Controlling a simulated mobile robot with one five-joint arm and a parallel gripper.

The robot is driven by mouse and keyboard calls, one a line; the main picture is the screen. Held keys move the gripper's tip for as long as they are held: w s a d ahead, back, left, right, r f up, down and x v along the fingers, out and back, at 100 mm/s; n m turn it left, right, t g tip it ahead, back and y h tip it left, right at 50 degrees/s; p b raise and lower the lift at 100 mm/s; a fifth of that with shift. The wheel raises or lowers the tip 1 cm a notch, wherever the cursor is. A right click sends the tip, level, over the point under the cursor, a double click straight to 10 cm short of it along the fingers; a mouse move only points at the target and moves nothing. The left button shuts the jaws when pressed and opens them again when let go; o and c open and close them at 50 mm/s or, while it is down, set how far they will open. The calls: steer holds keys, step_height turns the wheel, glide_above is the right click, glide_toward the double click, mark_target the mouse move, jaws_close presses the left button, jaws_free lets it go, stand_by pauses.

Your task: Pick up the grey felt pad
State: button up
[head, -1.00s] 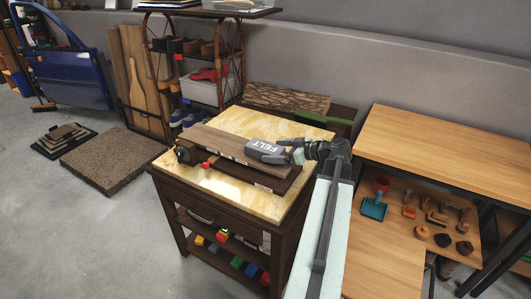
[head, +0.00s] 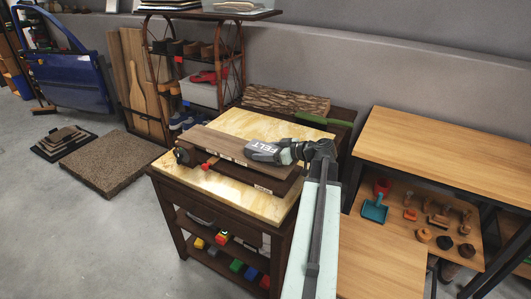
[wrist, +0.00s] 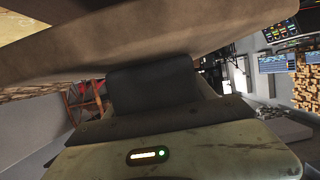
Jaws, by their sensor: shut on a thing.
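The grey felt pad (head: 264,151), with white FELT lettering, is over the right part of the brown boards on the small table. My gripper (head: 283,152) is at the pad's right end and shut on it. I cannot tell whether the pad still touches the boards.
Brown boards (head: 222,143) lie stacked on the yellowish tabletop (head: 240,121), with a black round thing (head: 182,155) at their left end. A log (head: 286,100) lies behind.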

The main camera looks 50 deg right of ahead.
mark_target(266, 148)
steer(key=shift+r, duration=0.1)
steer(key=r+p, duration=0.4)
steer(key=shift+s, duration=0.25)
steer(key=s+d+p, duration=0.1)
steer(key=s+d, duration=0.1)
steer(key=s, duration=1.3)
steer(key=shift+s+r, duration=0.25)
steer(key=shift+r, duration=0.15)
